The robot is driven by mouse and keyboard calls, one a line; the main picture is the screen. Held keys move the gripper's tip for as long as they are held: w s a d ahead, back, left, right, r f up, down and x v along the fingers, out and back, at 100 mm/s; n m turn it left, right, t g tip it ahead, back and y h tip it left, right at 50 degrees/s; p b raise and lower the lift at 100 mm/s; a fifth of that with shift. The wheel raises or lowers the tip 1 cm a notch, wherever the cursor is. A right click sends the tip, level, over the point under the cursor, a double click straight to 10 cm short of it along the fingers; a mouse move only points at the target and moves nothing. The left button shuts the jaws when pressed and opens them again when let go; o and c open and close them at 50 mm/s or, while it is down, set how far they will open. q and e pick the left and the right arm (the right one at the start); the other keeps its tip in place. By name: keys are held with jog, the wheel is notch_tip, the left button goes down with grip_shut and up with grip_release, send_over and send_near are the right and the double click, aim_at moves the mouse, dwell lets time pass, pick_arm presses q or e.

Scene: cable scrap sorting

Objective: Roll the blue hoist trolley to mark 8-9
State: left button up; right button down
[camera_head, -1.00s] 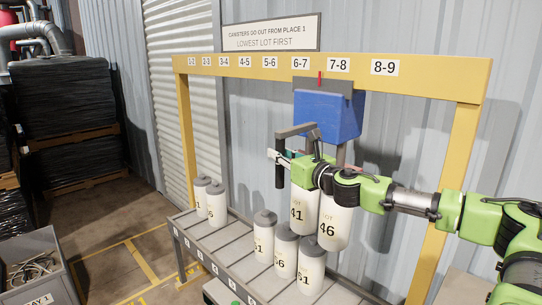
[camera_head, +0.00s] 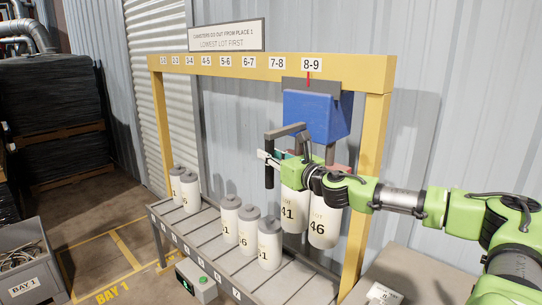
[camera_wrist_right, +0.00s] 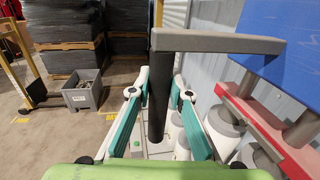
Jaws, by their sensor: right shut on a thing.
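The blue hoist trolley (camera_head: 316,116) hangs from the yellow beam (camera_head: 225,65). Its red pointer (camera_head: 308,79) lies at the 8-9 label (camera_head: 312,64). Two white canisters, marked 41 (camera_head: 294,212) and 46 (camera_head: 323,228), hang below the trolley. My right gripper (camera_head: 270,160) is shut on the dark upright handle (camera_head: 268,177) on the trolley's grey arm. In the right wrist view the handle (camera_wrist_right: 157,100) stands between the teal-and-white fingers, and the red bar (camera_wrist_right: 265,120) shows below the blue body. My left gripper is not in view.
Several white canisters stand on the grey roller rack (camera_head: 205,240) below, in two groups. A yellow post (camera_head: 366,190) holds the beam's right end, close behind my right arm. A grey bin (camera_head: 35,270) with cable scrap stands at the lower left; floor beside it is clear.

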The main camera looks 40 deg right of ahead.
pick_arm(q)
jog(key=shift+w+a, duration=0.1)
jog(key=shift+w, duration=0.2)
pick_arm(e)
jog(key=c, duration=1.9)
grip_release()
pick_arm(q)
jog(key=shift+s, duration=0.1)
pick_arm(e)
jog(key=shift+o, duration=0.3)
jog(key=shift+s, duration=0.2)
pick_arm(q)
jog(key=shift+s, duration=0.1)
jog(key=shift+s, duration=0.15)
pick_arm(e)
jog(key=s+a, duration=0.1)
jog(key=s, duration=1.1)
jog(key=shift+a, duration=0.15)
